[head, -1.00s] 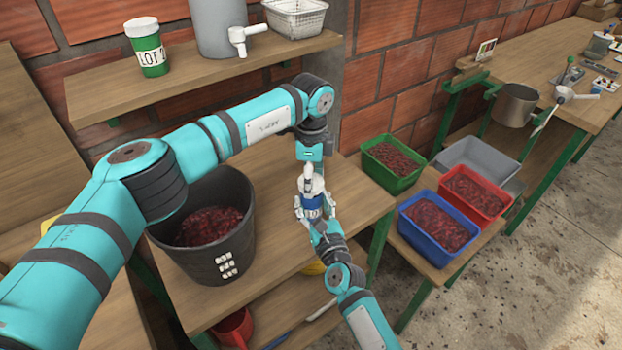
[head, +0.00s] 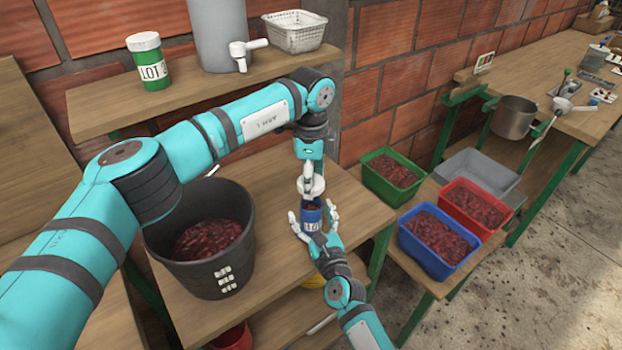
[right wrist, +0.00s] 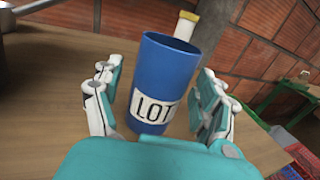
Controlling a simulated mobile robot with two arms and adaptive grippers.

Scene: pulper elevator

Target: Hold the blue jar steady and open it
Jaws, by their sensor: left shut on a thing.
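The blue jar (head: 312,214) stands on the wooden table with its top open and dark contents inside. It also shows in the right wrist view (right wrist: 165,85), with a white LOT label. My left gripper (head: 311,180) is directly above the jar, shut on the white lid (head: 313,188), which is clear of the rim. My right gripper (head: 312,222) is open, with its fingers spread on either side of the jar. In the right wrist view its fingers (right wrist: 160,105) show gaps to the jar's wall.
A dark bucket (head: 215,278) of red cherries stands left of the jar. A green jar (head: 148,62), a grey container and a white basket (head: 296,32) are on the shelf above. Green, red, blue and grey crates stand to the right.

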